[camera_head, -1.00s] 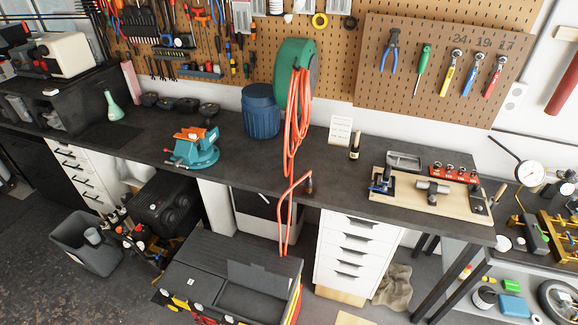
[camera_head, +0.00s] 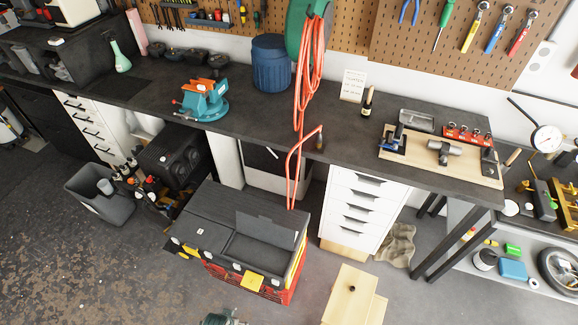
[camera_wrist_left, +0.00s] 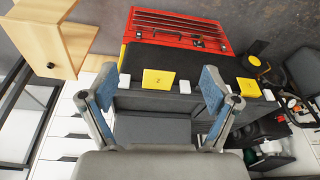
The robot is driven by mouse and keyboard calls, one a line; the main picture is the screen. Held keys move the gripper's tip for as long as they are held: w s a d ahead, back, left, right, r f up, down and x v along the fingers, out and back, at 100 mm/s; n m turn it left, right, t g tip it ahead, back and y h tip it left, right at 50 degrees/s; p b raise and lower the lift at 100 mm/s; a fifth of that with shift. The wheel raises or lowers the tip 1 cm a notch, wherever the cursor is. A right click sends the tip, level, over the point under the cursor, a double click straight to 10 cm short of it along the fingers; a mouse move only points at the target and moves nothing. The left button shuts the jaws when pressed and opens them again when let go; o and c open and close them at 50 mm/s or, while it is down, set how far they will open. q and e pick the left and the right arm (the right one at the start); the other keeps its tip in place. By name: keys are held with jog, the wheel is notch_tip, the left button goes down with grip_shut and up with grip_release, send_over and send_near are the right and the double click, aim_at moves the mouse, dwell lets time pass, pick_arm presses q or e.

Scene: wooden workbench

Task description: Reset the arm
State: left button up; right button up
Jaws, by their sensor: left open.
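My left gripper (camera_wrist_left: 155,92) shows in the left wrist view with its two blue-grey fingers spread wide and nothing between them. Beyond the fingers is the black, red and yellow toolbox (camera_wrist_left: 120,100), apparently apart from them. In the head view the same toolbox (camera_head: 205,214) stands on the floor in front of the workbench (camera_head: 240,160). Only a small dark mechanical part shows at the bottom edge of the head view, and I cannot tell what it is. My right gripper is not in view.
A grey bin (camera_head: 95,205) stands left of the toolbox. A white drawer unit (camera_head: 362,212) is under the bench, with a light wooden box (camera_head: 350,290) in front of it. An orange hose (camera_head: 296,150) hangs over the bench edge. Floor at lower left is clear.

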pick_arm(q)
jog(key=s+a+f+g+b, duration=0.1)
jog(key=s+f, duration=0.5)
jog(key=f, duration=0.7)
jog(key=s+a+f+g+b, duration=0.1)
jog(key=s+f, duration=0.5)
jog(key=f, duration=0.7)
jog(key=s+a+f, duration=0.1)
jog(key=s+f, duration=0.3)
jog(key=s, duration=0.5)
jog(key=shift+a+f, duration=0.2)
jog(key=shift+f, duration=0.05)
